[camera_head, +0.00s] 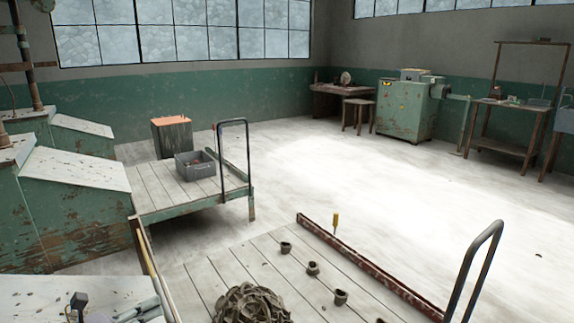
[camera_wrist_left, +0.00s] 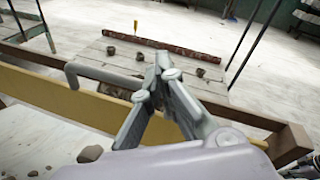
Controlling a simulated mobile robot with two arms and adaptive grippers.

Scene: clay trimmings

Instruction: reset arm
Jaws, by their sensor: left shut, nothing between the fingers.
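My left gripper (camera_head: 140,311) shows at the bottom left of the head view, over a pale worktop. In the left wrist view, its grey fingers (camera_wrist_left: 162,64) meet at the tips with nothing between them. Several small brown clay pieces (camera_head: 313,268) stand on a plank-topped cart (camera_head: 205,285). A tangled heap of clay trimmings (camera_head: 250,304) lies at the cart's near edge, partly cut off by the frame. Some clay pieces (camera_wrist_left: 111,51) also show beyond the fingers in the left wrist view, apart from them. My right gripper is not in view.
A rusty rail (camera_head: 365,265) and a dark handle (camera_head: 474,268) edge the cart. A second cart (camera_head: 150,195) carries a grey bin (camera_head: 196,165). Green cabinets (camera_head: 75,215) stand at left. In the left wrist view, a yellow beam (camera_wrist_left: 70,105) crosses behind the fingers.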

